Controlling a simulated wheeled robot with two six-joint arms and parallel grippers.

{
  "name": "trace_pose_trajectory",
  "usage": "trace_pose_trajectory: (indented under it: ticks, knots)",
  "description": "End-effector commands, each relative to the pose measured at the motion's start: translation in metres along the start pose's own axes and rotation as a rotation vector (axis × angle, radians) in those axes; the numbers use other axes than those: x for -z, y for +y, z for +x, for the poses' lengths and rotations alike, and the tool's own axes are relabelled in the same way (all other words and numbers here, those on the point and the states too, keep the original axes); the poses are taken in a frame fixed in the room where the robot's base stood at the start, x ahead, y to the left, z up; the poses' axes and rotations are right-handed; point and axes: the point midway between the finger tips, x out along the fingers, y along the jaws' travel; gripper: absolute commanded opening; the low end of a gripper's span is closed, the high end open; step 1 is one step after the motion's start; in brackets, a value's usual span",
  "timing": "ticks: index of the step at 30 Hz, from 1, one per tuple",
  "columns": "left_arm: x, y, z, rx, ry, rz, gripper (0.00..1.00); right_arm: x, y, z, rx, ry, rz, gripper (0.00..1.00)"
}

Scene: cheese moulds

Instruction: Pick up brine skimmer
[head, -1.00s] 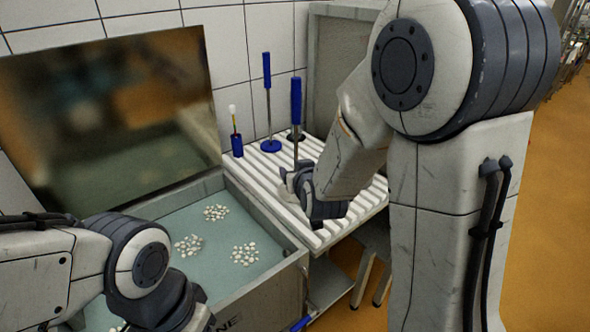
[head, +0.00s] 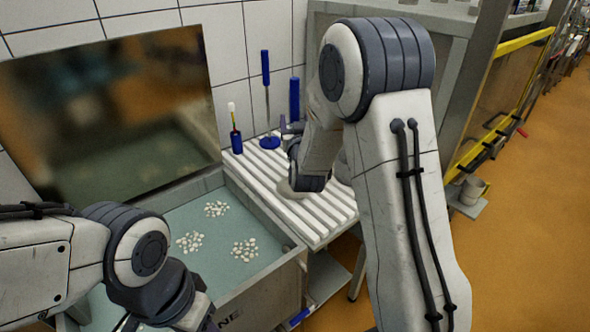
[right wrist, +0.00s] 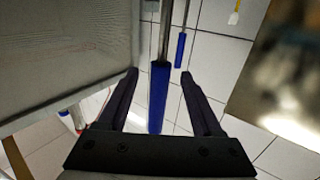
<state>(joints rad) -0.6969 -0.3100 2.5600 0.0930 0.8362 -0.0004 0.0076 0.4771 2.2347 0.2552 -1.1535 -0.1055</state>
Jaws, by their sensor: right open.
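Two tall blue-handled tools stand upright at the back of the slatted white rack. The right one, seemingly the brine skimmer (head: 294,98), has its shaft and lower end hidden behind my right gripper and arm in the head view. In the right wrist view its blue handle (right wrist: 158,97) lies between the open fingers of my right gripper (right wrist: 160,85), with a metal shaft running to the top edge. The fingers show space on both sides of it. My right gripper (head: 289,129) is partly hidden by its wrist in the head view. My left gripper's fingers are out of the picture.
The other blue-handled tool (head: 266,90) stands close on the left, on a blue disc. A brush in a blue cup (head: 236,142) is further left. A vat (head: 290,268) with white curds is in front, beside the slatted rack (head: 310,215).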

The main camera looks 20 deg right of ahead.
Motion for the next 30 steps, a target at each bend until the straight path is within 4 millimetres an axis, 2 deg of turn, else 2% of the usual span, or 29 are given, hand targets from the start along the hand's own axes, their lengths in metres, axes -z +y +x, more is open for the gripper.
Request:
trace_pose_trajectory:
  ticks: [1,6,13,14,18,19,30]
  knots:
    - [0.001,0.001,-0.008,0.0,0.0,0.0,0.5,0.003,-0.001,0.009,-0.001,-0.001,0.0,0.67]
    - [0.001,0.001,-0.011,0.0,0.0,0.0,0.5,0.001,-0.001,0.024,-0.001,-0.001,0.0,0.67]
    - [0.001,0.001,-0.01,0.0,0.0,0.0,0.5,0.001,-0.001,0.026,0.0,0.0,0.0,0.67]
    - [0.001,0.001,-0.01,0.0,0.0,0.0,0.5,0.001,-0.001,0.026,0.0,0.0,0.0,0.59]
    - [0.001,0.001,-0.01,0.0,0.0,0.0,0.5,0.001,-0.001,0.025,0.0,0.0,0.0,0.06]
    - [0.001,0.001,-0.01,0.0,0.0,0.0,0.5,0.001,-0.001,0.025,0.0,0.0,0.0,0.0]
    - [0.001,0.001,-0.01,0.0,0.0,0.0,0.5,0.001,-0.001,0.025,0.0,0.0,0.0,0.0]
